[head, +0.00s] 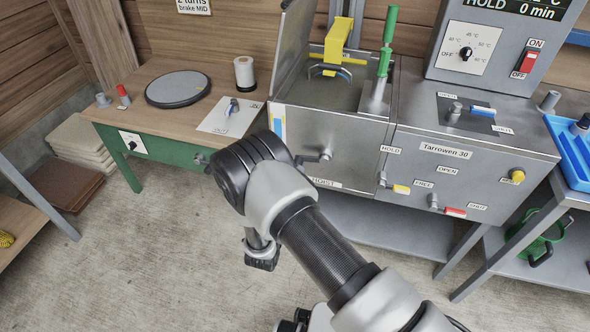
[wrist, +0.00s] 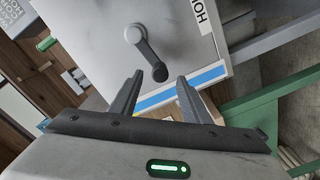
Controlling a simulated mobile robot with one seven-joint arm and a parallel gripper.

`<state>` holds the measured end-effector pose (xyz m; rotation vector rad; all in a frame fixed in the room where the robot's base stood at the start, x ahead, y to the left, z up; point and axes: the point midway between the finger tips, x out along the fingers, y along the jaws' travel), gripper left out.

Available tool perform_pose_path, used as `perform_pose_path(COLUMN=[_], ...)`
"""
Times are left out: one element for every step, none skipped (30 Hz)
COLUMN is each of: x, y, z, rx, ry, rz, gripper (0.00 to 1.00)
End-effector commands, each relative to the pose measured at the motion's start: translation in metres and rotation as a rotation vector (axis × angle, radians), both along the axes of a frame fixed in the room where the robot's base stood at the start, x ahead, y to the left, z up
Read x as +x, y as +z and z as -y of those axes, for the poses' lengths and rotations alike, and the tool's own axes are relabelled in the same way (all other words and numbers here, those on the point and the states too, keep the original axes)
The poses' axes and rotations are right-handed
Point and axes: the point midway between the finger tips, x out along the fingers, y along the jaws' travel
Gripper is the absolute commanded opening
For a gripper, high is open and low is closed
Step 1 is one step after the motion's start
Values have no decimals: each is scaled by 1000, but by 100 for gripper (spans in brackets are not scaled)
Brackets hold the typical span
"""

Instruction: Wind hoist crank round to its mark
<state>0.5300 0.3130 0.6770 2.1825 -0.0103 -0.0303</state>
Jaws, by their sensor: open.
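The hoist crank (head: 313,157) is a grey metal arm on the front of the steel machine, above a HOIST label (head: 325,183). In the head view it points left from its hub. In the wrist view the crank (wrist: 147,50) runs from its round hub down to a dark knob (wrist: 160,73). My gripper (wrist: 159,84) is open, its two fingers on either side of the knob's line. The knob shows at the gap between the fingertips; I cannot tell whether they touch it. My fingers are hidden in the head view. I cannot make out a mark for the crank.
A blue and white strip (wrist: 180,90) runs along the panel edge by my fingers. A green-framed bench (head: 165,155) stands at left. Levers with yellow (head: 401,189) and red (head: 455,212) grips stick out at right. The floor in front is clear.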

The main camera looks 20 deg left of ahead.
Motion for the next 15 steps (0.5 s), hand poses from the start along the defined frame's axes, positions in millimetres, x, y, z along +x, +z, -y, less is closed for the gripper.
perform_pose_path(x=[-15, -22, -32, -40, -47, -57, -64, -72, -81, -87, -93, -100, -105, -110, -115], y=[1, 2, 2, 2, 2, 2, 2, 2, 3, 2, 3, 3, 3, 2, 3], z=[-2, -1, -2, -2, -2, -3, -2, -2, -3, -3, -3, -3, -3, -3, -3], rx=[-2, -3, -3, -2, -3, -2, -3, -3, -2, -1, -2, -2, -3, -2, -1], ry=[5, 4, 5, 5, 4, 5, 5, 5, 5, 4, 4, 4, 4, 4, 4], rz=[-4, -4, -4, -3, -4, -2, -3, -3, -2, -2, -2, -2, -2, -2, -1], gripper=[43, 43, 43, 43, 43, 43, 43, 43, 43, 43, 43, 43, 43, 43, 43])
